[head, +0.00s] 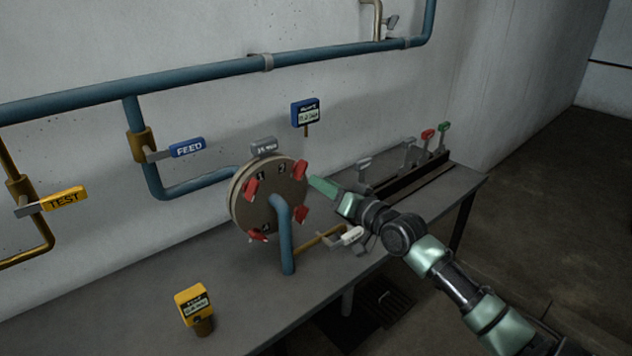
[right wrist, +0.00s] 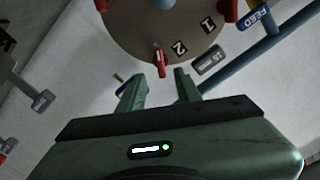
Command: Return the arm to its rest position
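My right gripper (head: 322,187) is just right of the round flanged cover (head: 270,205), above the bench. In the right wrist view the two green fingers (right wrist: 158,82) stand apart with nothing held between them. A red wing knob (right wrist: 160,62) on the cover's edge, near the number 2, shows just beyond the fingertips; I cannot tell whether a finger touches it. The cover also carries other red knobs, at its left (head: 250,188) and lower right (head: 301,214). My right arm reaches in from the lower right. My left gripper is not in view.
The grey bench (head: 150,300) carries a yellow meter (head: 195,308) and a dark rack (head: 410,172) with upright tagged pieces. A blue pipe (head: 285,245) rises before the cover. A white-tagged valve handle (head: 350,236) is close below my right arm. Open floor (head: 540,200) lies at right.

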